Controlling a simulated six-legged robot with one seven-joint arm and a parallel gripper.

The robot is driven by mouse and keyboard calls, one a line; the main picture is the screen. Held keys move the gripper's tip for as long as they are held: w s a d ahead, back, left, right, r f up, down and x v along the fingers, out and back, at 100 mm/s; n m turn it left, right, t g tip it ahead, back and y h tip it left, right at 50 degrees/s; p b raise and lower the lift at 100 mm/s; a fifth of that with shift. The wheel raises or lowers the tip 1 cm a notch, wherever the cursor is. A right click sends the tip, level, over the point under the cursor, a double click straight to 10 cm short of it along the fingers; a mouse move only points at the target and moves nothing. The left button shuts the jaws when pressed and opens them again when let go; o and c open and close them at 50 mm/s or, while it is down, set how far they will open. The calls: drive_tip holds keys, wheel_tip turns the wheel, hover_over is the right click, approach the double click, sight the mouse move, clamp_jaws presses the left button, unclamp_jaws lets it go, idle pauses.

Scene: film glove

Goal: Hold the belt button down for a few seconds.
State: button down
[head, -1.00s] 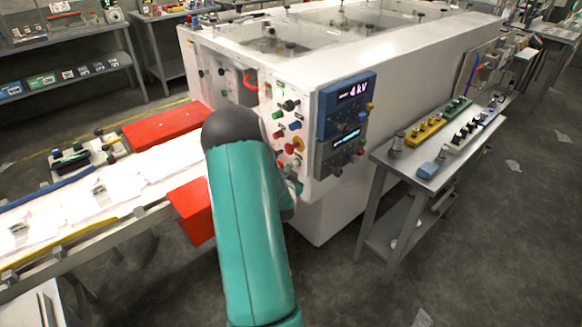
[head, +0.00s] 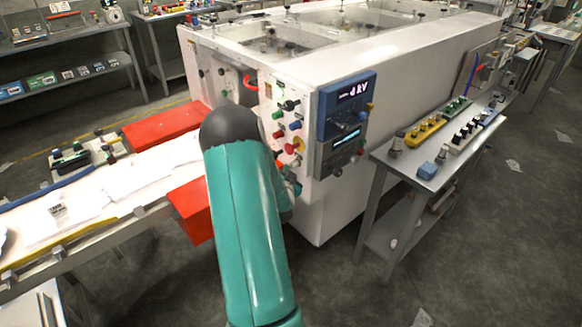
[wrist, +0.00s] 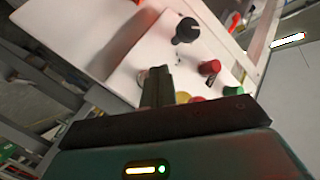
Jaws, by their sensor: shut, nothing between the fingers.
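In the wrist view my gripper (wrist: 157,72) is shut and empty. Its fingertips reach the white control panel (wrist: 150,45), over or beside a pale round control (wrist: 143,75) that they partly hide. I cannot read which control is the belt button, or tell whether it is pressed in. A black knob (wrist: 186,31), a red button (wrist: 210,68) and a green button (wrist: 233,90) stand near the fingers. In the head view my teal arm hides the gripper and the panel's lower left part. The conveyor belt (head: 125,178) carries pale flat items.
A blue display (head: 347,103) reading "4 kV" sits on the right of the panel. Red guards (head: 165,127) flank the belt where it enters the white machine (head: 420,45). A metal side table (head: 425,168) with small devices stands close on the right.

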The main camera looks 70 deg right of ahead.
drive_tip(key=shift+w+a, duration=0.3)
drive_tip(key=shift+a, duration=0.15)
drive_tip(key=a, duration=0.1)
drive_tip(key=w+a, duration=0.1)
drive_tip(key=a, duration=0.1)
drive_tip(key=w+a, duration=0.1)
drive_tip(key=shift+w+a, duration=0.1)
drive_tip(key=shift+a, duration=0.15)
idle(0.7)
